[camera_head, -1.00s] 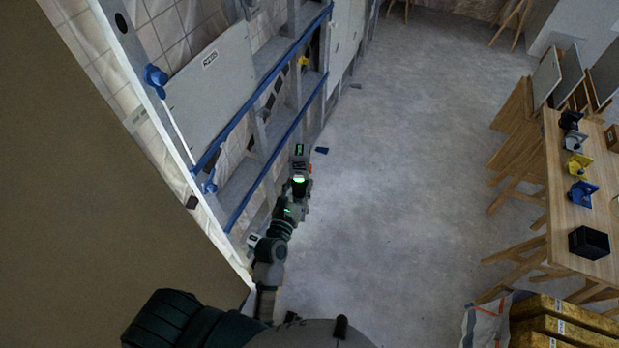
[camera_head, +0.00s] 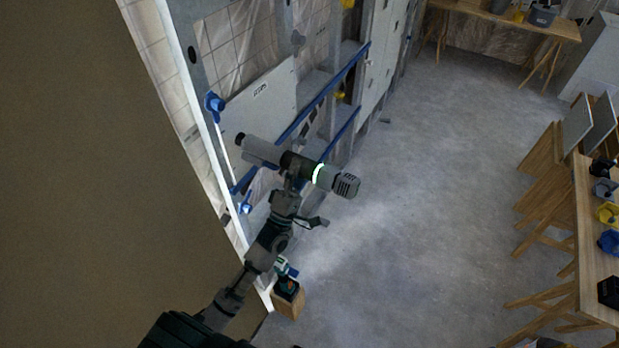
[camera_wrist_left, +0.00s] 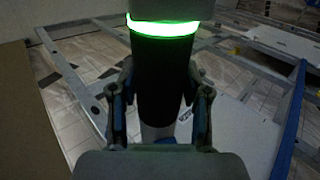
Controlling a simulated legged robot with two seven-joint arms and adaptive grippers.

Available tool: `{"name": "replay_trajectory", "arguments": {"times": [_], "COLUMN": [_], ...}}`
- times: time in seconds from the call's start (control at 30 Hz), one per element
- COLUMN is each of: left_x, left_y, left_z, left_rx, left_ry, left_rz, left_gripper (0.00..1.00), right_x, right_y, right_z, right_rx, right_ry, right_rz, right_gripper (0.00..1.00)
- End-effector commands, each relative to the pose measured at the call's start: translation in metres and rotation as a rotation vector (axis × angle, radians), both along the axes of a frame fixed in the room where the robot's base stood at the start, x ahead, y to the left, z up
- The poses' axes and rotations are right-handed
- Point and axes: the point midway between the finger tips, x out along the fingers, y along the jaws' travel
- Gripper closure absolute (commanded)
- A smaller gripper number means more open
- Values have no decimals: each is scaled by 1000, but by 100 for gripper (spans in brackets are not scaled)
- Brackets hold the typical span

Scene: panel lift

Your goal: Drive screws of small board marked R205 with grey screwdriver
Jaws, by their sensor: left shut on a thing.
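The grey screwdriver (camera_head: 335,182) is a thick power tool with a lit green ring; it lies lengthwise across the head view in front of the wall frame. My left gripper (camera_head: 292,178) is shut around its dark grip. In the left wrist view, the fingers (camera_wrist_left: 160,105) close on both sides of the dark grip (camera_wrist_left: 160,75). The small board (camera_head: 262,108), light grey with a label like R205, stands in the wall frame behind the tool; its lower part is partly hidden. It also shows in the left wrist view (camera_wrist_left: 222,135). My right gripper is out of view.
Blue rails (camera_head: 325,95) cross the frame, and a blue clamp (camera_head: 214,104) sits at the board's left. A wooden box (camera_head: 288,302) with a tool stands by the near frame end. A workbench (camera_head: 590,270) is at right. The floor between is clear.

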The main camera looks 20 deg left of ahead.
Motion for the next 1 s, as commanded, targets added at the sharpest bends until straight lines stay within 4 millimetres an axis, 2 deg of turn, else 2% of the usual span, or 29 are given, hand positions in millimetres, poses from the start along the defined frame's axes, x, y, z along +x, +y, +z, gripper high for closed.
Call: {"name": "replay_trajectory", "arguments": {"times": [0.1,0.37,0.7,1.0], "left_x": [-1,0,1,1], "left_y": [2,11,37,39], "left_z": [8,9,8,9], "left_rx": [33,42,37,36], "left_ry": [-8,-8,-8,-7], "left_rz": [29,36,33,33], "left_gripper": [100,100,100,100], "right_x": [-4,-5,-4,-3], "right_y": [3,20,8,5], "right_z": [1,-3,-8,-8], "right_rx": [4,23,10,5], "right_ry": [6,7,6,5], "right_rz": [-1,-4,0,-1], "right_gripper": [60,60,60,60]}}
